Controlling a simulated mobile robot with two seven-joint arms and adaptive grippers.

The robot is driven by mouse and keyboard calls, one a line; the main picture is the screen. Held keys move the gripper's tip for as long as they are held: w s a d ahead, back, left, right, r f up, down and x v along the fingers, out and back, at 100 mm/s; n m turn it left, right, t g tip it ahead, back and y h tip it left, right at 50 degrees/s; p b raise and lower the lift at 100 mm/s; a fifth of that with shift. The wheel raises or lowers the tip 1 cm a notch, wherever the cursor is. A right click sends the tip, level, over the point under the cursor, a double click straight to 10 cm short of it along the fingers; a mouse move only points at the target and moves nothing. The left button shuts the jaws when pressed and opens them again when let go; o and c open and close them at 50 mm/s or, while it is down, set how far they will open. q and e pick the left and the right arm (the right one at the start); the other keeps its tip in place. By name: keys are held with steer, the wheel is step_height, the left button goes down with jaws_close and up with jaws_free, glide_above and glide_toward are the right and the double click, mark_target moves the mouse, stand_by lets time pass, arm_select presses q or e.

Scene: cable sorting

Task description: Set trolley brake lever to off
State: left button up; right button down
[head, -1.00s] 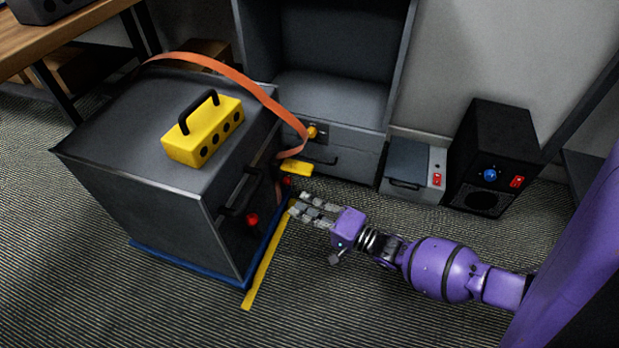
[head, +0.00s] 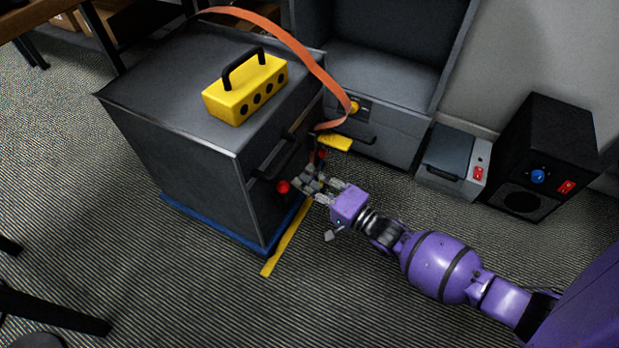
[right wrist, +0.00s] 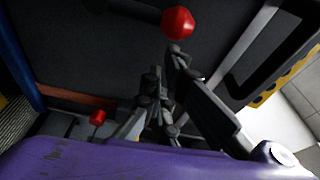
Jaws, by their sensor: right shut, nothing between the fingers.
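The trolley (head: 185,150) is a dark grey cabinet with a blue base edge (head: 215,225). A red ball knob (head: 283,186) stands out from its right-hand face, low down; it looks like the brake lever's end. In the right wrist view a red knob (right wrist: 178,23) shows large at the top, just beyond the fingers. My right gripper (head: 312,180) is shut and empty beside that face, close to the right of the knob. I cannot tell whether it touches the lever. The lever's setting is not readable. My left gripper is out of view.
A yellow block with a black handle (head: 245,90) sits on the trolley. An orange strap (head: 290,45) runs from it to the grey cabinet (head: 385,85) behind. A second red knob (head: 321,154) is near the gripper. A grey box (head: 450,165) and black speaker-like box (head: 545,155) stand right.

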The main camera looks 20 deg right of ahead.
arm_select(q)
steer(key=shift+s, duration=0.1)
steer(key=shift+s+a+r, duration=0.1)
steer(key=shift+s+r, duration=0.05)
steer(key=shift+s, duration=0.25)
arm_select(e)
steer(key=shift+s+a+r+n, duration=0.15)
steer(key=shift+s+a+n, duration=0.1)
steer(key=shift+n, duration=0.15)
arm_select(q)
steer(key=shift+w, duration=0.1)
arm_select(e)
steer(key=shift+a+r, duration=0.1)
arm_select(q)
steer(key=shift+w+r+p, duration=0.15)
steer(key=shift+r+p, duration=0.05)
steer(key=shift+p, duration=0.2)
arm_select(e)
steer(key=s+a+n+t+y, duration=0.1)
steer(key=s+a+n, duration=0.4)
steer(key=n, duration=0.6)
steer(key=shift+s+a+f+y, duration=0.2)
steer(key=shift+s+a+y, duration=0.05)
steer(key=shift+a+y, duration=0.65)
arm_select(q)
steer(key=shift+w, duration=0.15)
